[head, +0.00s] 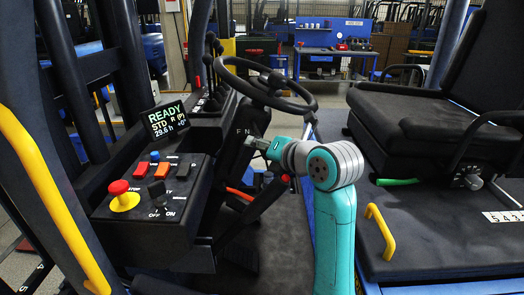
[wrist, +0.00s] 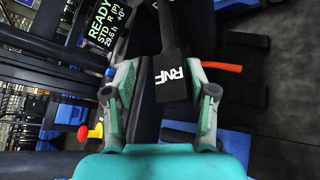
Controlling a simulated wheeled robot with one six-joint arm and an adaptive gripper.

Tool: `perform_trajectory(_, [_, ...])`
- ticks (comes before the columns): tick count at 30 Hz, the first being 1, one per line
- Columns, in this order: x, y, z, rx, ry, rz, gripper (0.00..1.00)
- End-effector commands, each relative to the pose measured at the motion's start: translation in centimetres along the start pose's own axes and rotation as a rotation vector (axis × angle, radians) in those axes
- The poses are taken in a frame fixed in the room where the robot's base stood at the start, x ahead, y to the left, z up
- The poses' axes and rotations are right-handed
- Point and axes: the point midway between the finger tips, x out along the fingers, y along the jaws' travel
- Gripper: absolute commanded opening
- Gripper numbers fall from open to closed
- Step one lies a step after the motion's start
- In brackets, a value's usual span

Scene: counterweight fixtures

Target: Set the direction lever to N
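The direction label (wrist: 172,80), a black plate with white letters R, N, F, lies between my fingers in the wrist view. In the head view the letters F and N (head: 242,131) show on the dark steering column, just left of my gripper (head: 257,144). My gripper also shows in the wrist view (wrist: 161,70), its two fingers apart on either side of the label. I cannot tell whether they touch anything. A dark bar (wrist: 167,28) runs up from the label; I cannot tell whether it is the direction lever. The display (head: 167,119) reads READY, STD, R (P).
The steering wheel (head: 268,84) is above my gripper. An orange handle (head: 240,193) and a red knob (head: 286,178) are close below. The switch panel (head: 150,228) with its yellow-based red button (head: 124,196) is left. The black seat (head: 430,125) is right.

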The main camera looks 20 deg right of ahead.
Motion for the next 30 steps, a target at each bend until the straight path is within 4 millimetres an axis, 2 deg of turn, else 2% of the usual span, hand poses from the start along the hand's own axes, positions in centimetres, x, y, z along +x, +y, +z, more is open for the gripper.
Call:
perform_trajectory(15, [-2.5, 5.5, 5.2, -0.001, -0.004, 0.002, 0.54])
perform_trajectory(21, [-2.9, 6.5, 6.0, -0.001, -0.003, 0.001, 0.54])
perform_trajectory(30, [-3.0, 6.6, 6.1, 0.000, -0.002, 0.000, 0.54])
